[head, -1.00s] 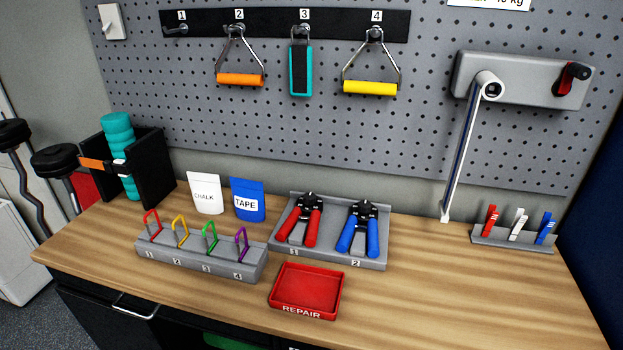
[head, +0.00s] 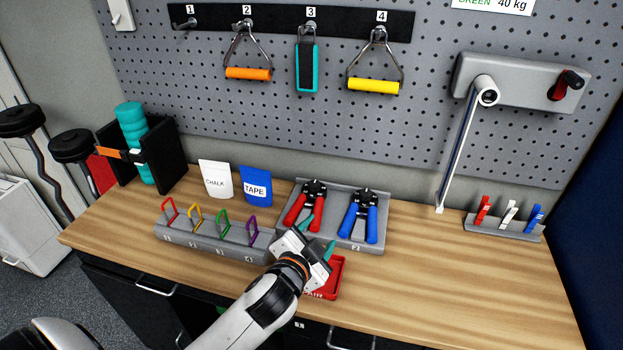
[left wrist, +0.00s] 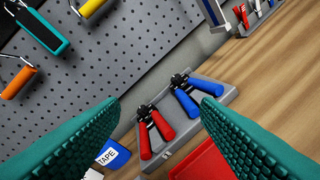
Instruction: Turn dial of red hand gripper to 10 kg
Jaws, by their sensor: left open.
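The red hand gripper (head: 306,205) lies in the left place of a grey tray (head: 376,247) on the bench, its black dial end toward the wall. The blue hand gripper (head: 359,215) lies beside it on the right. My left gripper (head: 319,236) is open and empty, with teal fingers, just in front of the red hand gripper and above the red repair tray. In the left wrist view the red hand gripper (left wrist: 154,128) shows between the open fingers, some way beyond them. The dial's setting is too small to read. My right gripper is not in view.
The red repair tray (head: 336,281) is partly hidden under my left gripper. A grey rack (head: 205,243) with several coloured clips is at left, with chalk (head: 216,180) and tape (head: 256,186) pouches behind. A strap (head: 459,150) hangs at right. The bench's right side is mostly clear.

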